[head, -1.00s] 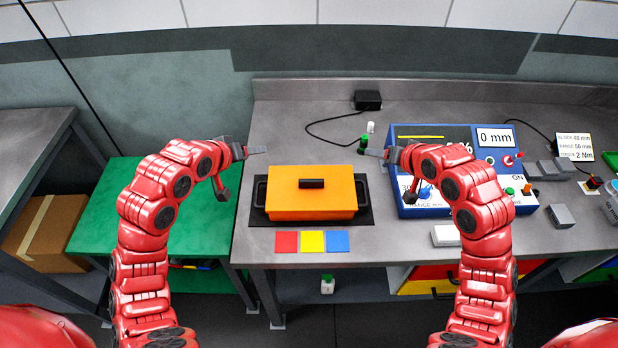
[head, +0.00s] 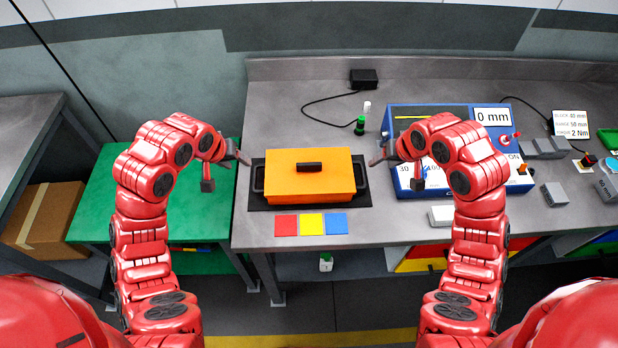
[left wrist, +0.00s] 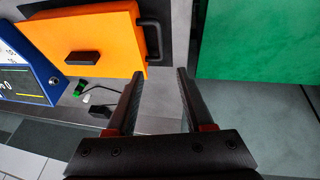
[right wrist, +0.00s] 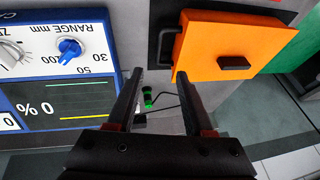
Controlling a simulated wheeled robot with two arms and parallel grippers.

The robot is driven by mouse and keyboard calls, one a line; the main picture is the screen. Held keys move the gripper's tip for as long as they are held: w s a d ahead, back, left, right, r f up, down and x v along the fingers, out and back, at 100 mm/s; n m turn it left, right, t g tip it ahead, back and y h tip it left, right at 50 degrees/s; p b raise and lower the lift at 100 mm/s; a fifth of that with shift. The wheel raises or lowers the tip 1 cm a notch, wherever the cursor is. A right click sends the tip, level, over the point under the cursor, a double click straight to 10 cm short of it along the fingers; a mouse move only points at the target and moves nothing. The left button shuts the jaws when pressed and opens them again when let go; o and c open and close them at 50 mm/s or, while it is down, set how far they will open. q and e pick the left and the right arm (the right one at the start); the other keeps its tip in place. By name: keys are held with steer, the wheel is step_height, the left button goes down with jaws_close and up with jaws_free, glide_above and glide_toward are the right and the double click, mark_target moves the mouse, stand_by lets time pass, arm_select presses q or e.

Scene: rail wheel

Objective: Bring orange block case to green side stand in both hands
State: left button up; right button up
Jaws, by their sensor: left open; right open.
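The orange block case (head: 310,185) with a dark lid knob and dark side handles sits on a black mat (head: 258,208) on the grey bench. It also shows in the left wrist view (left wrist: 110,50) and the right wrist view (right wrist: 235,50). The green side stand (head: 110,195) is left of the bench, lower, with a bare top where visible. My left gripper (head: 247,162) is open and empty, just left of the case near its left handle. My right gripper (head: 373,162) is open and empty, just right of the case near its right handle. Neither touches the case.
A blue meter box (head: 400,118) stands right of the case. Red, yellow and blue squares (head: 311,225) lie in front. A black adapter (head: 364,79) with a cable and a green-capped item (head: 360,126) are behind. A cardboard box (head: 45,215) is at far left.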

mark_target(255, 174)
arm_select(q)
steer(key=x, duration=1.3)
steer(key=shift+w+f, duration=0.15)
steer(key=shift+f, duration=0.2)
arm_select(e)
steer(key=x, duration=1.3)
steer(key=shift+w+a+f, duration=0.1)
steer(key=shift+w+f, duration=0.05)
steer(key=shift+f, duration=0.25)
arm_select(q)
jaws_close()
arm_select(e)
jaws_close()
